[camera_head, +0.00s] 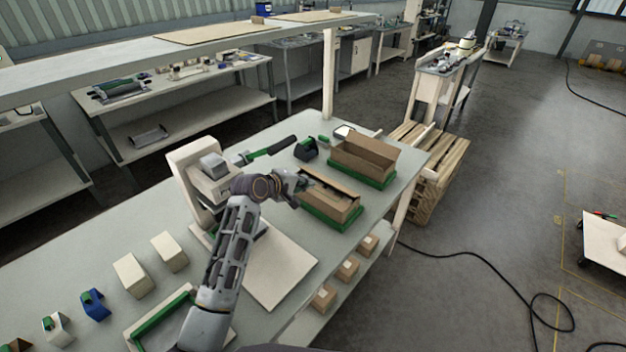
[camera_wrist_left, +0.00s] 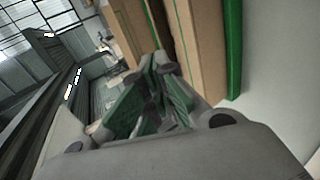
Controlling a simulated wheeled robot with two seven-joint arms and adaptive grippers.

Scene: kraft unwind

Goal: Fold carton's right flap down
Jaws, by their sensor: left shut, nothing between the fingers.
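A brown cardboard carton (camera_head: 338,202) sits in a green holder (camera_head: 318,214) on the workbench. A flap or panel lies partly over its opening, but which flap is hard to tell. My left gripper (camera_head: 305,182) is at the carton's left end, partly hidden by its own wrist. In the left wrist view my left gripper's green-padded fingers (camera_wrist_left: 163,88) are closed with nothing between them. The carton's brown wall (camera_wrist_left: 203,45) runs close along the right of the fingers, and contact cannot be told. My right gripper is not in view.
A second open carton (camera_head: 366,158) stands in a green holder behind. A black tape dispenser (camera_head: 306,149) and a green-black tool (camera_head: 266,150) lie nearby. A white machine (camera_head: 192,175) stands left of my arm. A pale board (camera_head: 278,268) lies in front.

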